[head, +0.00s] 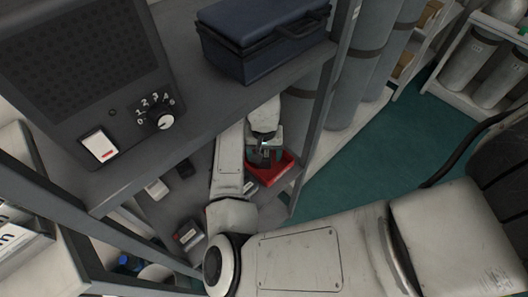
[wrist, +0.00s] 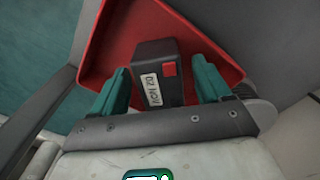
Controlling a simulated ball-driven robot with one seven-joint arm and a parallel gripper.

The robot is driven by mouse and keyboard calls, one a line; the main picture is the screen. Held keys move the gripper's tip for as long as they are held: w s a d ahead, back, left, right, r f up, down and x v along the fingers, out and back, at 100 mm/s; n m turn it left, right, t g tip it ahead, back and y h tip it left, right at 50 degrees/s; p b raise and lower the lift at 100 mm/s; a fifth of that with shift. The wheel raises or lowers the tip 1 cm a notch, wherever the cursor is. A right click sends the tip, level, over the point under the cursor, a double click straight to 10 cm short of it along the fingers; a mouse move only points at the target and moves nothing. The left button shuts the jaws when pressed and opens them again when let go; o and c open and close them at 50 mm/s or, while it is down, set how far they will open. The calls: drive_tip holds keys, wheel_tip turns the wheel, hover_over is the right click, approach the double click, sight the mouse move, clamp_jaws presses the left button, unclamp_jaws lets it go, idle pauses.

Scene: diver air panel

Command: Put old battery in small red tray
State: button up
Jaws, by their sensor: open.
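The small red tray (head: 283,173) sits on the lower shelf near its right end; in the wrist view its red floor and rim (wrist: 100,45) fill the upper middle. A dark block-shaped battery (wrist: 153,72) with a white label and a red square lies over the tray floor, within the rim as seen from the wrist. My gripper (wrist: 160,80) is open, with one teal finger on each side of the battery and a gap showing on both sides. In the head view my gripper (head: 264,148) is at the tray, and the battery is hard to make out.
A panel with a numbered knob (head: 163,121) and a dark blue case (head: 262,38) stand on the upper shelf above my arm. A small boxy device (head: 187,236) and other small items lie on the lower shelf. Grey cylinders (head: 355,75) stand behind the shelf post.

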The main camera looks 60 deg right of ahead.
sight(264, 152)
wheel_tip(264, 152, up, 8)
drive_tip(key=shift+f+p, duration=0.1)
drive_tip(key=shift+p, duration=0.95)
